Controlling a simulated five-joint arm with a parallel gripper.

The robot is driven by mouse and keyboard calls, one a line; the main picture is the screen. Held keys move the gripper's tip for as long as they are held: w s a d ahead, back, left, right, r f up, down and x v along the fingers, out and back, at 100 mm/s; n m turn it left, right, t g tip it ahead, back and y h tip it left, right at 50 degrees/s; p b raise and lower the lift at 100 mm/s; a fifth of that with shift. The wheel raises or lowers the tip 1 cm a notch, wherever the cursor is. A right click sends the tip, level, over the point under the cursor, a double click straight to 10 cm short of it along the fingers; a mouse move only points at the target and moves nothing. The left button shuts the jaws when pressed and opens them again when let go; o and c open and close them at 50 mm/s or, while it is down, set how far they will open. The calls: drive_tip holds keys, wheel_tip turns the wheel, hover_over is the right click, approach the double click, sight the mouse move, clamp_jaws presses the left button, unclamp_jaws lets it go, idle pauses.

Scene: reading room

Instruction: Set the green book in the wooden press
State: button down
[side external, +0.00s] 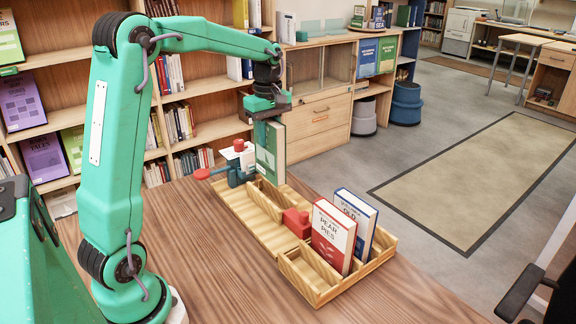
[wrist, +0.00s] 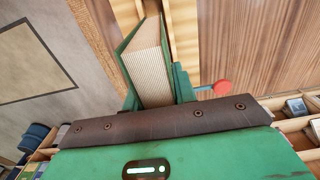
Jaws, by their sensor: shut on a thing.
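The green book (side external: 270,152) hangs upright from my gripper (side external: 266,122), which is shut on its upper part. In the wrist view the book (wrist: 147,62) shows its pale page edges and green cover between the fingers (wrist: 157,92). The wooden press (side external: 240,222) is a long light-wood frame on the table. The book's lower end is at the press's far part, beside a blue-grey clamp (side external: 236,174) with a red handle. I cannot tell whether the book touches the press floor.
A red book (side external: 333,236) and a blue book (side external: 358,215) stand in the near slotted section. A red block (side external: 297,222) sits beside them. The brown table (side external: 180,235) is clear at left and front. Shelves stand behind.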

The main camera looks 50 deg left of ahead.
sight(270, 165)
drive_tip(key=shift+f, duration=2)
idle(0.7)
drive_tip(key=shift+f, duration=1.5)
drive_tip(key=shift+f, duration=1.15)
